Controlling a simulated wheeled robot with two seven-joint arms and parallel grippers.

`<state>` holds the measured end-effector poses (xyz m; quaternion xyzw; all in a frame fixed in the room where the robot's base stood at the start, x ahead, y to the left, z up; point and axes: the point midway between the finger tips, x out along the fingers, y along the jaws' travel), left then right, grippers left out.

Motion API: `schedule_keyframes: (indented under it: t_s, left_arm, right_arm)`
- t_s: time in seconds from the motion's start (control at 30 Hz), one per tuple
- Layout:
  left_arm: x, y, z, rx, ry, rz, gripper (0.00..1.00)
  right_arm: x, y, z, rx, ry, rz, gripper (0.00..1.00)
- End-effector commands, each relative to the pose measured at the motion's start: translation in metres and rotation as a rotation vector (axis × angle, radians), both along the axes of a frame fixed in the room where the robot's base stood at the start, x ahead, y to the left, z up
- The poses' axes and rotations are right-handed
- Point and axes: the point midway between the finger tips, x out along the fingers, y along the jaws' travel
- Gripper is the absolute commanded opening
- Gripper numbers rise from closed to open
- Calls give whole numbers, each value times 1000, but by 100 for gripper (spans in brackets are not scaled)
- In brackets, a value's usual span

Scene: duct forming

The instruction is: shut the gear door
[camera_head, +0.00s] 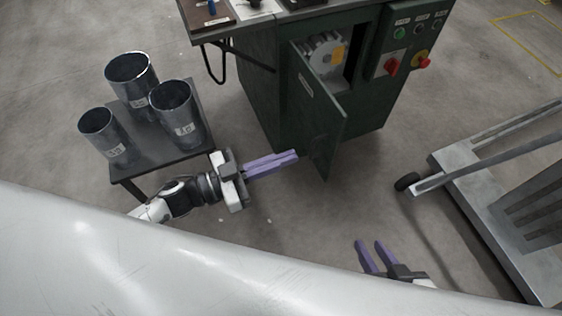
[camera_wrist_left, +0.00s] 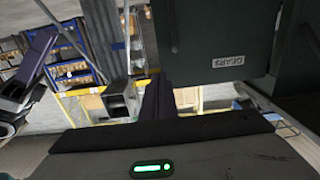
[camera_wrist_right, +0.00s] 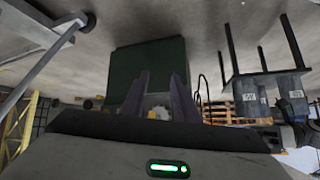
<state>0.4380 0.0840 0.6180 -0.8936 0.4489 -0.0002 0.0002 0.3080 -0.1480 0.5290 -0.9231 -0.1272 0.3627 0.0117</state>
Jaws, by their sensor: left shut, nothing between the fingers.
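The gear door (camera_head: 318,125) is a dark green panel on the front of the green machine cabinet (camera_head: 262,85). It stands open, swung outward, and a pale gear (camera_head: 325,55) shows in the opening behind it. In the left wrist view the door (camera_wrist_left: 212,35) bears a "GEARS" label. My left gripper (camera_head: 296,156) is shut and empty, with its purple fingertips close to the door's left, outer side; I cannot tell whether they touch it. My right gripper (camera_head: 369,243) is open and empty, low in front of the cabinet and apart from the door.
A dark table (camera_head: 150,155) with several metal ducts (camera_head: 172,112) stands left of the cabinet. A control panel (camera_head: 405,40) with red knobs is right of the opening. A grey cart (camera_head: 465,190) stands at the right. Bare floor lies between cart and door.

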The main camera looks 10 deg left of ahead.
Motion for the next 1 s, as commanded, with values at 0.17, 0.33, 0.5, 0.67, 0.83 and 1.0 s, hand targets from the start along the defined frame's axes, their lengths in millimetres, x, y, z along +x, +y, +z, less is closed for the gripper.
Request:
schedule_keyframes:
  t_s: [0.17, 0.33, 0.5, 0.67, 0.83, 1.0]
  left_arm:
    - [25, -33, 0, -3, -3, 0, 0]
    - [44, -59, -1, -1, -2, 1, 0]
    - [56, -76, -1, 0, 0, 1, 0]
    - [61, -82, -1, 0, 3, 2, 0]
    - [61, -82, -1, 0, 3, 2, 0]
    - [61, -82, -1, 0, 3, 3, 0]
  right_arm:
    - [3, 0, -3, 6, -10, -3, 28]
    - [4, 1, -4, 13, -16, -7, 28]
    - [-2, 2, -6, 21, -9, -10, 28]
    - [-3, 2, -8, 22, -6, -12, 28]
    - [-3, 2, -8, 23, -6, -12, 28]
    - [-3, 3, -7, 24, -6, -13, 28]
